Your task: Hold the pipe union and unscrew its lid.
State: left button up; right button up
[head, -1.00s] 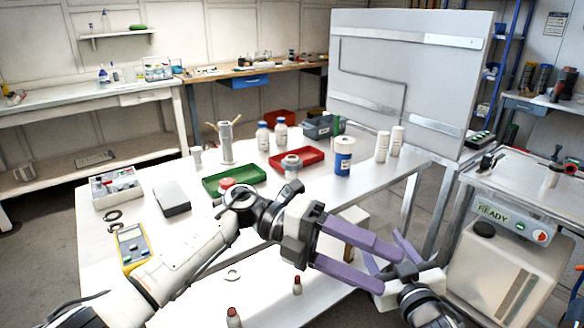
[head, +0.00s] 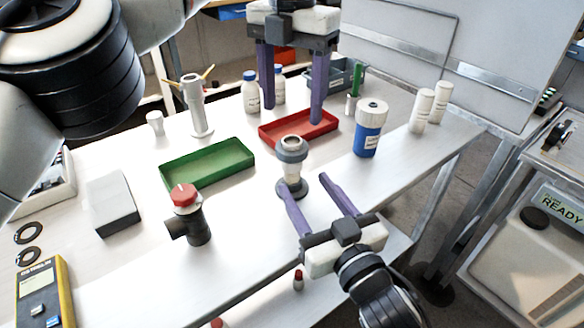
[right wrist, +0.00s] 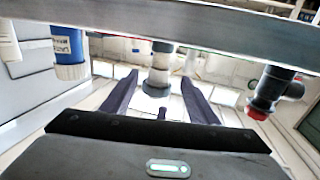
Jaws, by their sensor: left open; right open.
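The pipe union (head: 291,172) stands upright on the white table, with a pale body, a dark round base and a grey ring-shaped lid (head: 291,150) on top. My right gripper (head: 305,180) is open low at its near side, its purple fingers reaching towards the base. In the right wrist view, which looks upside down, the pipe union (right wrist: 158,72) appears between the two spread fingers (right wrist: 158,78). Contact cannot be told. My left gripper (head: 291,115) is open and empty, fingers pointing down, higher than the lid and over the red tray's area.
A red tray (head: 326,133) lies behind the union and a green tray (head: 170,179) to its left. A blue-labelled jar (head: 369,130) stands to the right. A black elbow fitting with a red cap (head: 185,196) stands at front left. The table's front edge is close.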

aim_at(296, 173)
jog(key=x, duration=0.7)
jog(key=shift+w+a, duration=0.15)
jog(key=shift+w, duration=0.25)
grip_shut()
